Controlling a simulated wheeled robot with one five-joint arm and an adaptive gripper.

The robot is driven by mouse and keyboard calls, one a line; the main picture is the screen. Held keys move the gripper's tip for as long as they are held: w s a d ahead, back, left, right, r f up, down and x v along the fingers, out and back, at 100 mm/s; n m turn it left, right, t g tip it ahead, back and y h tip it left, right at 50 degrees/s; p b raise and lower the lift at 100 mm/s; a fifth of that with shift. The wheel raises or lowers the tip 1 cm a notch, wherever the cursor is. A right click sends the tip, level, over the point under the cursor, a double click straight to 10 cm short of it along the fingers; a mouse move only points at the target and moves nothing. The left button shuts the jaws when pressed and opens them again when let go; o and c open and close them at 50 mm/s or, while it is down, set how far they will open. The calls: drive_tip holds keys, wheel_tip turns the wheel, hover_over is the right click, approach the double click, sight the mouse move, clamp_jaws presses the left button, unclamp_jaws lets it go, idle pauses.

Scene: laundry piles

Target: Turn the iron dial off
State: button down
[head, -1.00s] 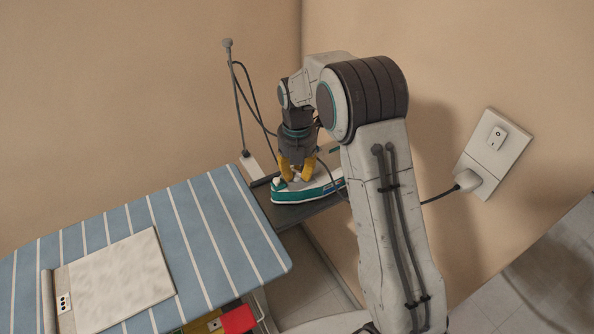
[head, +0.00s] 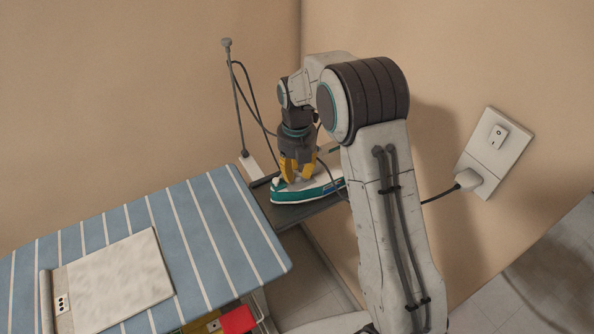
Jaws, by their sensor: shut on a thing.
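The iron (head: 288,195), white on top with a teal base, rests on a dark shelf (head: 300,212) beyond the right end of the ironing board. My gripper (head: 297,178) points down over the iron's top, with its yellow fingers shut on the iron's dial. The dial itself is hidden between the fingers, so its setting does not show. My arm covers the right end of the iron.
A cord rises from the iron to a thin upright pole (head: 238,110). A wall switch and plug (head: 490,155) are at the right. A red item (head: 238,320) sits below the board.

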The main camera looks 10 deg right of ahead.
sight(296, 171)
drive_tip(key=c, duration=1.2)
unclamp_jaws()
drive_tip(key=shift+f, duration=0.1)
wheel_tip(296, 171, up, 12)
drive_tip(key=shift+r, duration=0.1)
